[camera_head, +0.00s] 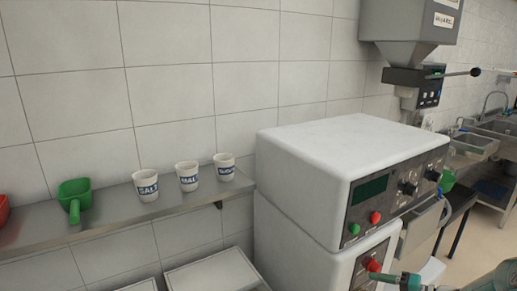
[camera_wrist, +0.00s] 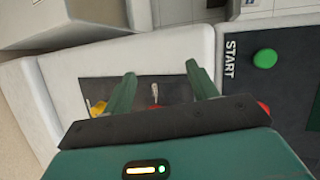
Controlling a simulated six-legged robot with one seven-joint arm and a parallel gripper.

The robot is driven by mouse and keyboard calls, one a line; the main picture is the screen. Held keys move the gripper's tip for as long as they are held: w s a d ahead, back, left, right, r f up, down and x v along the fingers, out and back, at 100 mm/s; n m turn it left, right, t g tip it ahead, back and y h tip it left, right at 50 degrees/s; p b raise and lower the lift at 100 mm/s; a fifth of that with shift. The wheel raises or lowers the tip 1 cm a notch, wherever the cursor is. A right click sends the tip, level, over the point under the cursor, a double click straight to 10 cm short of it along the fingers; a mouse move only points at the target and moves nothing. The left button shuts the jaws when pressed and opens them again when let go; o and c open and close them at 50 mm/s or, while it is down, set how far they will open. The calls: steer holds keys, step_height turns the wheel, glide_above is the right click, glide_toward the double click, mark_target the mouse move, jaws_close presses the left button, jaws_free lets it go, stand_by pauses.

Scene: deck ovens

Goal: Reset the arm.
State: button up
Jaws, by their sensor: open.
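My gripper (camera_wrist: 162,82) is open in the wrist view, with its two green fingers apart and nothing held between them. Its fingers reach over a dark control panel with a small pale switch (camera_wrist: 155,92) showing between them. A green button (camera_wrist: 265,58) beside the word START is to the right, clear of the fingers. In the head view, part of my gripper (camera_head: 395,280) shows low at the right, in front of the lower oven's panel. The lower part of the arm is cut off by the frame.
The upper deck oven (camera_head: 335,150) stands over a second deck. A steel shelf (camera_head: 110,215) at left bears a green scoop (camera_head: 75,197) and labelled cups (camera_head: 189,176). A grey hopper (camera_head: 408,25) hangs at upper right. Sinks (camera_head: 480,140) stand behind, with open floor at right.

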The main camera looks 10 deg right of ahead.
steer(key=s+a+r+n+g+h, duration=0.1)
steer(key=s+a+r+n+g, duration=0.2)
steer(key=a, duration=0.6)
steer(key=a+r+n+g+h, duration=0.2)
steer(key=a+r+g, duration=0.3)
steer(key=a, duration=0.5)
steer(key=s+a+r+n+t+h, duration=0.2)
steer(key=s+a+r+n+h, duration=0.2)
steer(key=s+a+r, duration=0.6)
steer(key=shift+s+a+n+t+h, duration=0.25)
steer(key=shift+s+n+t+h, duration=0.05)
steer(key=shift+s+h, duration=0.95)
